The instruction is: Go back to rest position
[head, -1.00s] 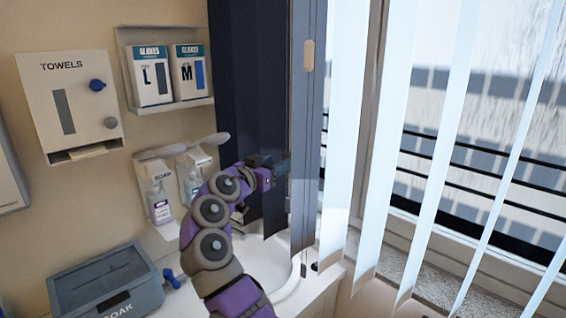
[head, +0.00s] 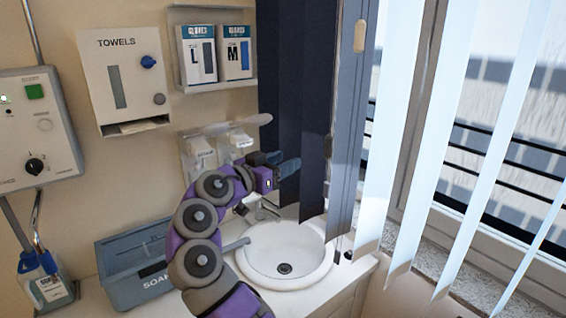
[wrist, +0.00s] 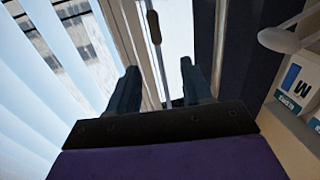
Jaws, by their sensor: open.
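My gripper (head: 283,163) is at the end of my raised purple and grey arm, above the back of the sink and just in front of the dark blue blind slats. In the wrist view my gripper (wrist: 158,85) shows two fingers set apart with nothing between them.
A white sink (head: 290,262) lies below my gripper. A SOAK tray (head: 125,290) stands left of my arm. The towel dispenser (head: 117,80), glove boxes (head: 197,54) and soap dispensers with levers (head: 247,122) are on the wall. White blind slats (head: 385,140) hang at right.

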